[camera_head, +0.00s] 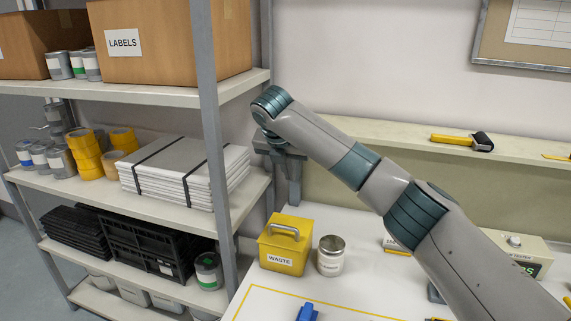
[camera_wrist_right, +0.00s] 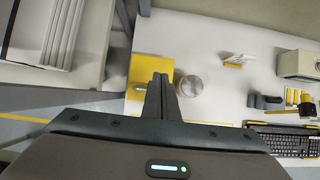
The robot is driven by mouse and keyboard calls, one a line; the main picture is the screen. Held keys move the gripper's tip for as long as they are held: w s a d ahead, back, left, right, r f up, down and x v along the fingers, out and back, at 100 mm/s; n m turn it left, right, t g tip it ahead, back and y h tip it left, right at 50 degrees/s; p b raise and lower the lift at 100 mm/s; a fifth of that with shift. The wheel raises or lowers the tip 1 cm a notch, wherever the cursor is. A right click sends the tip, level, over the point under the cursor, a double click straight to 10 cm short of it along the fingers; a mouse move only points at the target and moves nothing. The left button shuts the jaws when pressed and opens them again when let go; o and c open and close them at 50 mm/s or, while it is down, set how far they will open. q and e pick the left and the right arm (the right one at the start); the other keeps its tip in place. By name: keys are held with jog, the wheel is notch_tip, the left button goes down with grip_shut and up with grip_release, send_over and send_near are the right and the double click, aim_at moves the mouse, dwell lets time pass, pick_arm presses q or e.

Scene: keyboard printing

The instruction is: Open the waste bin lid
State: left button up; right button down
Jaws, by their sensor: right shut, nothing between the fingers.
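The waste bin (camera_head: 283,250) is a yellow box labelled WASTE with a grey handle (camera_head: 285,230) on its lid. It stands on the white table beside the shelf rack, and the lid looks closed. My right gripper (camera_head: 294,203) points down above and just behind the bin in the head view, its fingers together and empty. In the right wrist view the gripper's fingers (camera_wrist_right: 161,82) cover part of the yellow bin (camera_wrist_right: 150,66). I cannot tell whether they touch it. My left gripper is not in view.
A metal can (camera_head: 331,255) stands close to the right of the bin. The shelf rack's upright (camera_head: 212,130) is close on the left. A blue object (camera_head: 307,312) lies in front. A keyboard (camera_wrist_right: 285,139) shows in the right wrist view. A ledge (camera_head: 400,138) runs behind.

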jog(key=b+v, duration=0.1)
jog(key=v, duration=0.5)
jog(key=shift+s+r+b, duration=0.2)
jog(key=shift+r+b, duration=0.1)
jog(key=shift+r, duration=0.05)
jog(key=shift+a, duration=0.1)
